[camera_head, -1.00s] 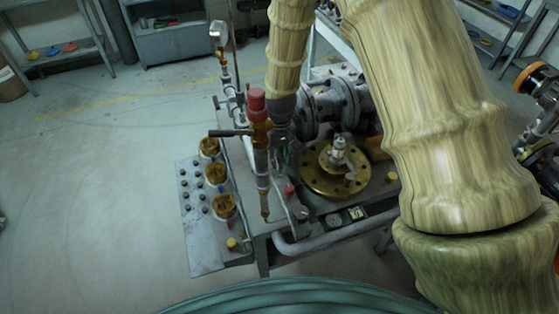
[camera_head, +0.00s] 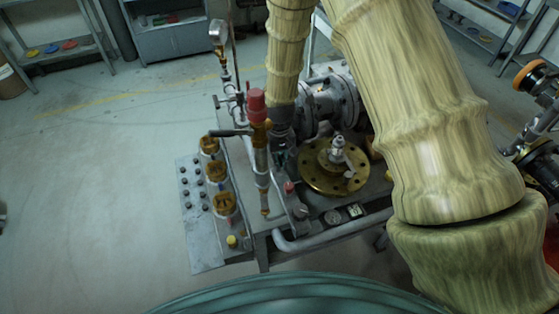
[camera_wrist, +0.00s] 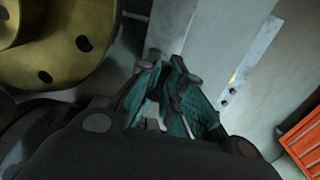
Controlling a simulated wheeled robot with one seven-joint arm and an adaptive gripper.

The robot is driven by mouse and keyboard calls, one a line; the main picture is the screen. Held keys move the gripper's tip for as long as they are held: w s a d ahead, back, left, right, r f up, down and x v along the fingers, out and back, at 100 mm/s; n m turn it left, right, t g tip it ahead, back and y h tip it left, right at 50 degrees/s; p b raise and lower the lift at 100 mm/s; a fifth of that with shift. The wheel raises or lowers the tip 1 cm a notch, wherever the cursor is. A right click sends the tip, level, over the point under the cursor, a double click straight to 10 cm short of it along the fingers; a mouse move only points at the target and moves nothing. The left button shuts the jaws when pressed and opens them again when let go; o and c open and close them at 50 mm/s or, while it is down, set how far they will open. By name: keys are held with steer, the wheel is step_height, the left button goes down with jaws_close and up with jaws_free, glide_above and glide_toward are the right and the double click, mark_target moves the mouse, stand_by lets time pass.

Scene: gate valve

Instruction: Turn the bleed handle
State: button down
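A black lever handle (camera_head: 230,132) sticks out left from a brass and steel fitting with a red cap (camera_head: 257,104). A small silver fitting with a short lever (camera_head: 350,167) stands on a round brass flange (camera_head: 322,181); I cannot tell which of these is the bleed handle. The brass flange (camera_wrist: 75,55) shows at the upper left there.
Large grey flanged pipework (camera_head: 328,103) stands just behind my gripper. A pressure gauge (camera_head: 218,33) rises at the left. Open floor (camera_head: 100,190) is further left. An orange crate (camera_wrist: 303,140) shows in the wrist view.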

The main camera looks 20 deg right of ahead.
steer(key=shift+m, duration=0.4)
steer(key=m, duration=0.3)
steer(key=shift+m, duration=0.4)
steer(key=m, duration=0.4)
steer(key=shift+m, duration=0.3)
steer(key=m, duration=0.4)
steer(key=shift+m+p, duration=0.65)
steer(key=shift+m, duration=1.45)
steer(key=c, duration=1.5)
jaws_free()
steer(key=shift+c, duration=0.2)
